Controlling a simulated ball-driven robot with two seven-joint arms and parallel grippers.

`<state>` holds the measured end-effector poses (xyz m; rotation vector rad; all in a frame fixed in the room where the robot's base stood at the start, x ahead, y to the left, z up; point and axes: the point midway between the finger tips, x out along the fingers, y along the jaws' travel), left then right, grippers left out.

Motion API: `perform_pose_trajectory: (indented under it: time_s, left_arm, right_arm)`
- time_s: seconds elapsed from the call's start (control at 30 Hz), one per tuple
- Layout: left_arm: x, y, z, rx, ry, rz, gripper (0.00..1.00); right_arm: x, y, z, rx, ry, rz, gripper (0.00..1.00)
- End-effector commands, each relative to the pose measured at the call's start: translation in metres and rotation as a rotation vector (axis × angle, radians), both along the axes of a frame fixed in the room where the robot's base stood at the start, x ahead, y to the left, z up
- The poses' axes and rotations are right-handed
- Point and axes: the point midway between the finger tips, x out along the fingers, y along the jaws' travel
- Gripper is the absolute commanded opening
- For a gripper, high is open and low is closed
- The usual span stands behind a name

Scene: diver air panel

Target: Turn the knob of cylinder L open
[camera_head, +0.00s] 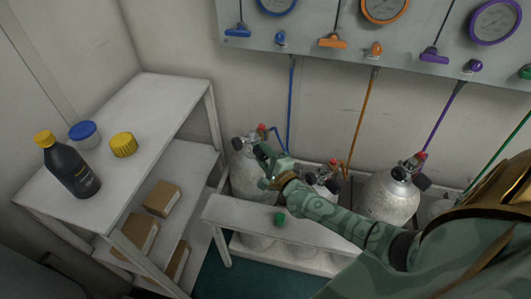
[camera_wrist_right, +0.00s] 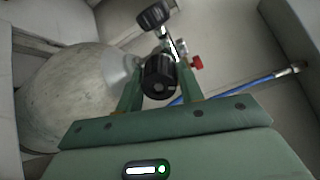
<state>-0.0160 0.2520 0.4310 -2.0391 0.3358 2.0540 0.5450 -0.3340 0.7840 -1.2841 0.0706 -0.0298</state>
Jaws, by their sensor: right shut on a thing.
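My right gripper (camera_head: 268,166) is at the top of the leftmost grey cylinder (camera_head: 243,180), the one with the blue hose (camera_head: 291,105). No letter is readable on it. In the right wrist view my right gripper (camera_wrist_right: 158,88) has its green fingers on both sides of a black knob (camera_wrist_right: 159,75), shut on it. The same cylinder (camera_wrist_right: 70,95) lies to the left in that view, with a second black knob (camera_wrist_right: 154,16) and a red part (camera_wrist_right: 197,62) on its valve. The gripper hides the held knob in the head view. My left gripper is not in view.
More cylinders (camera_head: 388,198) stand to the right behind a white rack rail (camera_head: 300,232) with a green knob on it. A gauge panel (camera_head: 330,45) hangs above. A white shelf (camera_head: 150,105) with a dark bottle (camera_head: 70,170) and boxes is at left.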

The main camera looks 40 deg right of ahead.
Motion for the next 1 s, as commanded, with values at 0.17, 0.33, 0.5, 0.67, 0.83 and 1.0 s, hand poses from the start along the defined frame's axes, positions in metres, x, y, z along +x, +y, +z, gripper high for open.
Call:
perform_pose_trajectory:
  time_s: [0.17,0.33,0.5,0.67,0.83,1.0]
  left_arm:
    - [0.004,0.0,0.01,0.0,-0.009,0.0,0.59]
    - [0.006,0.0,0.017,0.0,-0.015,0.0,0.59]
    - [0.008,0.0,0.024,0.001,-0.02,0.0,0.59]
    - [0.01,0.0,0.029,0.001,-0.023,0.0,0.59]
    - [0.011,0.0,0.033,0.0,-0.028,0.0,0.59]
    - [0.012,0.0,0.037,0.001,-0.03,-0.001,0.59]
  right_arm:
    - [0.0,0.001,0.002,-0.166,0.014,0.001,0.14]
    - [0.0,0.002,0.001,-0.326,0.027,0.001,0.14]
    - [0.0,0.002,0.001,-0.487,0.039,0.0,0.14]
    - [0.0,0.002,0.0,-0.639,0.053,0.002,0.14]
    - [-0.001,0.002,-0.001,-0.799,0.066,0.003,0.14]
    - [-0.001,0.002,-0.002,-0.96,0.078,0.003,0.14]
